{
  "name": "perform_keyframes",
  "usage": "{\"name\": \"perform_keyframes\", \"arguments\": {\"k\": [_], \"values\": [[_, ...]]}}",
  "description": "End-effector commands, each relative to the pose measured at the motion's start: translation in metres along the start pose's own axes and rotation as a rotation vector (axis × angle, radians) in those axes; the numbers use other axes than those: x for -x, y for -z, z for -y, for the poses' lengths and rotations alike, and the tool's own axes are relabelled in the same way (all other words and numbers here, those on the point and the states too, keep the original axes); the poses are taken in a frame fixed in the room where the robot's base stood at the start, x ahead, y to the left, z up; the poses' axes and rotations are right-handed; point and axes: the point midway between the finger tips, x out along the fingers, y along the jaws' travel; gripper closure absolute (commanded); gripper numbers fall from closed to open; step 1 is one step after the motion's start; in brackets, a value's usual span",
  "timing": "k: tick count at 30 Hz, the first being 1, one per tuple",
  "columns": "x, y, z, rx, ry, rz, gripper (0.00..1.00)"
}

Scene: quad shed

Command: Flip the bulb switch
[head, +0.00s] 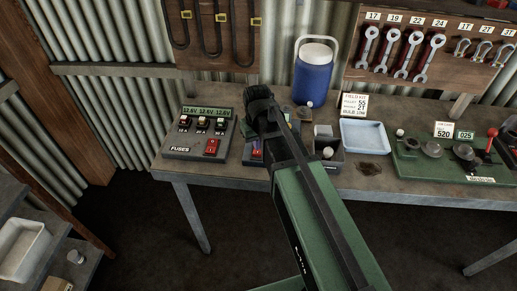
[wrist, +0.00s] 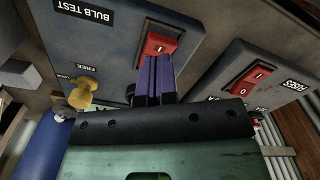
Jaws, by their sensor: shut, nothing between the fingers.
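The bulb test box (wrist: 115,38) is a blue-grey case labelled BULB TEST, seen upside down in the wrist view. Its red rocker switch (wrist: 160,43) sits in a dark frame, with a white mark on it. My gripper (wrist: 152,60) is shut and empty, its purple fingers pressed together. The fingertips overlap the near edge of the red switch in the wrist view; I cannot tell whether they touch it. In the head view my arm hides most of the bulb test box (head: 254,150) and the fingers.
The fuse box (wrist: 215,75) with its own red switch (wrist: 250,74) stands close beside. A yellow knob (wrist: 84,92) is on the bulb box. A blue jug (head: 313,78), a pale tray (head: 363,137) and a green panel (head: 415,161) are also on the bench.

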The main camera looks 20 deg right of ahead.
Motion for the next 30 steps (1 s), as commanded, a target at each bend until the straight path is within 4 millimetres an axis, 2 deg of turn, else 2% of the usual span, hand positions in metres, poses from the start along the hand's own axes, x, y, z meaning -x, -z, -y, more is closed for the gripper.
{"name": "perform_keyframes", "arguments": {"k": [30], "values": [[-0.014, 0.000, 0.000, 0.000, 0.000, 0.000, 1.00]]}}
